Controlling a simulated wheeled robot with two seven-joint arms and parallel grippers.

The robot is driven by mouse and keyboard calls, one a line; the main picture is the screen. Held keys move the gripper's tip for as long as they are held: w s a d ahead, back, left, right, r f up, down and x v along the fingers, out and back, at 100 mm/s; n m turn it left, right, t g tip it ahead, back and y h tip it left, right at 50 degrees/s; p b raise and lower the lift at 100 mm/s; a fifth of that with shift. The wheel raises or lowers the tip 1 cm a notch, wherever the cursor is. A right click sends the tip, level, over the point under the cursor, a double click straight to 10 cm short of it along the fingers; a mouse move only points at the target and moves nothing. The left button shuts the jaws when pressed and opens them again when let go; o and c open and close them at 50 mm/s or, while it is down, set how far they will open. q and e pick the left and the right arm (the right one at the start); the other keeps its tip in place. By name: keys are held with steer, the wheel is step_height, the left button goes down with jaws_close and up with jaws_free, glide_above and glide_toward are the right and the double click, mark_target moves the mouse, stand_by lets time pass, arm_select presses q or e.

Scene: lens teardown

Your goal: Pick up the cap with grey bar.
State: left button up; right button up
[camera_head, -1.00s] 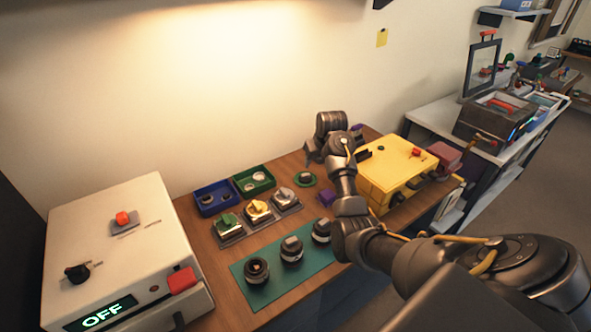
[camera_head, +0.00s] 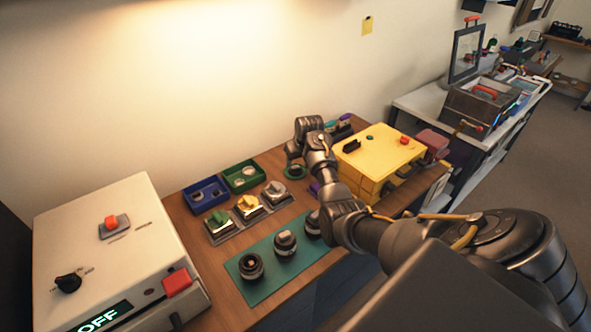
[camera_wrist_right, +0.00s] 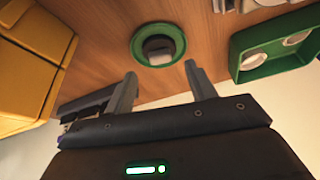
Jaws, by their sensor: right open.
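A dark round cap with a grey bar across its top (camera_wrist_right: 158,46) sits inside a green ring-shaped dish (camera_wrist_right: 136,57) in the right wrist view. In the head view the green dish (camera_head: 287,174) stands on the wooden table, with the small cap (camera_head: 296,170) in it. My right gripper (camera_wrist_right: 160,76) is open, its two fingertips apart just short of the dish, with nothing between them. In the head view my right gripper (camera_head: 293,158) hangs right by the dish, and its fingers are hard to make out. My left gripper is not in view.
A yellow box (camera_head: 375,165) stands close to the right of my arm. Blue (camera_head: 206,194) and green (camera_head: 240,176) trays lie left of the dish. Fixtures with green, yellow and grey tops stand in front. Several lens parts stand on a teal mat (camera_head: 268,290).

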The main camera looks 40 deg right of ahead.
mark_target(296, 167)
steer(key=shift+p+x, duration=0.3)
steer(key=shift+x, duration=2)
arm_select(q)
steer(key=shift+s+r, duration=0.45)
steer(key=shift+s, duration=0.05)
arm_select(e)
steer(key=shift+a, duration=0.1)
steer(key=c, duration=1.1)
steer(key=shift+o, duration=0.2)
